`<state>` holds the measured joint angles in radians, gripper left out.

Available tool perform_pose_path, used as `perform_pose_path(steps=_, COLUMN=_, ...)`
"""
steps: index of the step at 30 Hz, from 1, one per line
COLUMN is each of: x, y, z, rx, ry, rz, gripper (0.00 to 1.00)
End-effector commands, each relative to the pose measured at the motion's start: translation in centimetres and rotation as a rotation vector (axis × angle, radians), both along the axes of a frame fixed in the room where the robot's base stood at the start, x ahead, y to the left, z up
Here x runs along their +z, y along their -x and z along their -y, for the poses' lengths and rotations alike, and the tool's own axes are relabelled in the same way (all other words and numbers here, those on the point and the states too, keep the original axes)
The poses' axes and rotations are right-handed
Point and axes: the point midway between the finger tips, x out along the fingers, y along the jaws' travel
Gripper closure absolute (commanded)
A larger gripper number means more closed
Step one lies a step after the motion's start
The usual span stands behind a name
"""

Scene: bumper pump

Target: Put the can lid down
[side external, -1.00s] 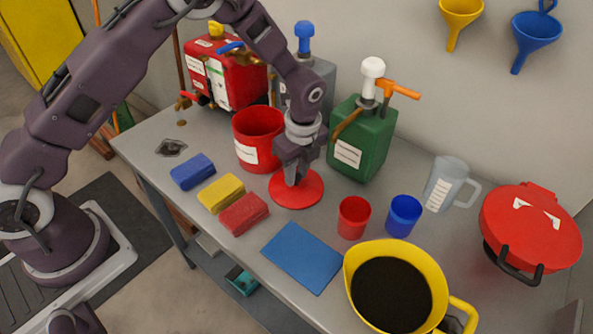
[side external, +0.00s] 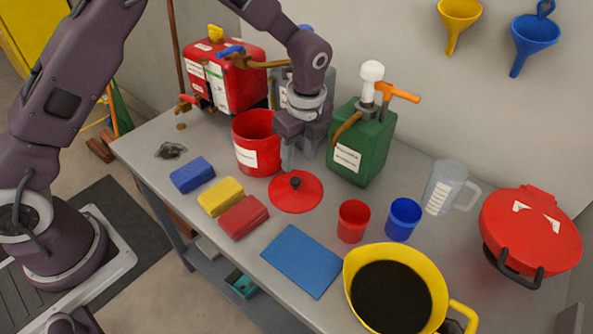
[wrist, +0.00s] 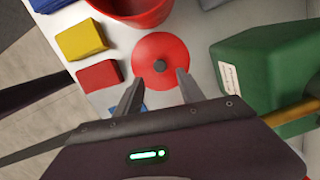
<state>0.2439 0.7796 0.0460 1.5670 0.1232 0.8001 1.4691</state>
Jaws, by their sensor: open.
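The can lid is a flat red disc with a black knob. It lies flat on the grey table in front of the red can in the side view (side external: 308,198), and it also shows in the wrist view (wrist: 176,48). My gripper (side external: 298,166) is open and empty, above the lid and a little behind it in the side view. In the wrist view my gripper's two fingers (wrist: 157,82) are spread apart, with the lid's knob beyond their tips. The red can (side external: 246,128) stands upright with its top open, partly hidden by my gripper on its right side.
A green pump canister (side external: 362,150) stands close to the right of my gripper. Blue (side external: 192,174), yellow (side external: 221,196) and red sponges (side external: 243,217) lie left of the lid. Red (side external: 353,221) and blue cups (side external: 403,218) and a blue cloth (side external: 302,260) are in front and right.

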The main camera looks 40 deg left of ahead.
Motion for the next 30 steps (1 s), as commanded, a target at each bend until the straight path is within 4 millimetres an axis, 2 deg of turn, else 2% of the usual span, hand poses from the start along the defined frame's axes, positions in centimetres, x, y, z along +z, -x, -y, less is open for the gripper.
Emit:
perform_pose_path(steps=3, x=2.8, y=0.0, z=0.3, rx=0.0, ry=0.001, rz=0.004, gripper=0.54)
perform_pose_path(steps=6, x=4.2, y=0.1, z=0.5, rx=0.0, ry=0.0, rz=0.002, gripper=0.54)
perform_pose_path(steps=15, x=5.2, y=0.2, z=0.5, rx=0.011, ry=0.002, rz=0.004, gripper=0.54)
perform_pose_path(steps=17, x=6.7, y=0.7, z=0.1, rx=0.061, ry=0.011, rz=0.025, gripper=0.54)
perform_pose_path(steps=18, x=8.4, y=1.4, z=-0.3, rx=0.126, ry=0.024, rz=0.05, gripper=0.54)
perform_pose_path(steps=20, x=11.7, y=3.1, z=-1.3, rx=0.271, ry=0.053, rz=0.103, gripper=0.54)
perform_pose_path(steps=21, x=14.1, y=4.8, z=-2.0, rx=0.388, ry=0.081, rz=0.142, gripper=0.54)
perform_pose_path(steps=23, x=17.3, y=8.0, z=-3.1, rx=0.579, ry=0.128, rz=0.199, gripper=0.54)
perform_pose_path(steps=24, x=19.1, y=10.2, z=-3.9, rx=0.708, ry=0.163, rz=0.237, gripper=0.54)
perform_pose_path(steps=26, x=21.2, y=14.0, z=-4.8, rx=0.908, ry=0.224, rz=0.292, gripper=0.54)
perform_pose_path(steps=27, x=22.1, y=16.5, z=-5.3, rx=1.04, ry=0.269, rz=0.326, gripper=0.54)
perform_pose_path(steps=30, x=22.7, y=22.2, z=-6.2, rx=1.336, ry=0.381, rz=0.39, gripper=0.54)
